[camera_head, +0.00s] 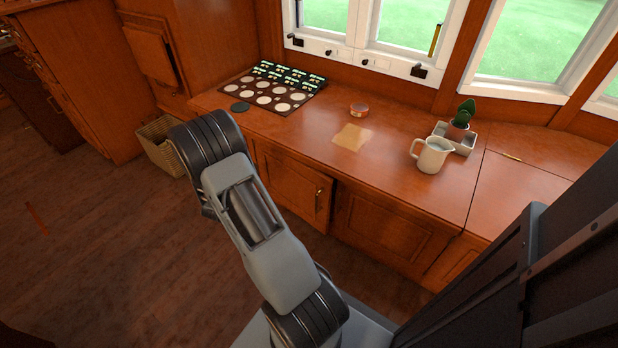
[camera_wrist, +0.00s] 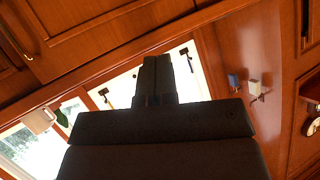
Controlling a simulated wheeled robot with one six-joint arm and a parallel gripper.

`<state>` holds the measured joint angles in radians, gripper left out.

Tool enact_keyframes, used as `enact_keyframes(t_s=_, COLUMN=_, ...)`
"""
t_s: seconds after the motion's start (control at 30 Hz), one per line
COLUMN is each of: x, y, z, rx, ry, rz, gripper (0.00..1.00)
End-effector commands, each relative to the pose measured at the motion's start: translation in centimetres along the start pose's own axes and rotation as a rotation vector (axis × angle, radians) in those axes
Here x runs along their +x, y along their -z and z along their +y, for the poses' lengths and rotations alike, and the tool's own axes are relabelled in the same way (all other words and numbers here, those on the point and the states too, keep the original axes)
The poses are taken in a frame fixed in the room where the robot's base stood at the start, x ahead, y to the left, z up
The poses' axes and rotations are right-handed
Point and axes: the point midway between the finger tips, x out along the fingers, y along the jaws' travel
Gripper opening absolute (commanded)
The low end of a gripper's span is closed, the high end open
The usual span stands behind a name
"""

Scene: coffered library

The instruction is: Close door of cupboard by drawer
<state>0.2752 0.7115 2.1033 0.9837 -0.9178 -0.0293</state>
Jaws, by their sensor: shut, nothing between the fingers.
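A wooden cupboard door (camera_head: 295,190) with a brass handle (camera_head: 318,197) is under the counter in the head view. It looks slightly ajar, its right edge standing out from the front, and my arm covers part of its left side. Which drawer is beside it is unclear. My gripper (camera_wrist: 157,75) shows in the wrist view with its dark fingers together and nothing between them. In the head view my arm hides it. The wrist view also shows wooden panels with a brass handle (camera_wrist: 20,40) at upper left; I cannot tell whether they belong to that door.
A basket (camera_head: 158,146) stands on the floor beside tall cabinets (camera_head: 82,75).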

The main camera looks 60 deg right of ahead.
Motion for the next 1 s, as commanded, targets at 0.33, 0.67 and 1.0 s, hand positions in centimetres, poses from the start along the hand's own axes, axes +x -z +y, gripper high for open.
enact_keyframes(t_s=0.33, x=2.4, y=-1.4, z=13.1, rx=-0.087, ry=-0.448, rz=0.43, gripper=0.0)
enact_keyframes(t_s=0.67, x=3.7, y=-0.4, z=16.3, rx=-0.124, ry=-0.528, rz=0.515, gripper=0.0)
enact_keyframes(t_s=1.0, x=8.6, y=2.7, z=19.2, rx=-0.123, ry=-0.526, rz=0.513, gripper=0.0)
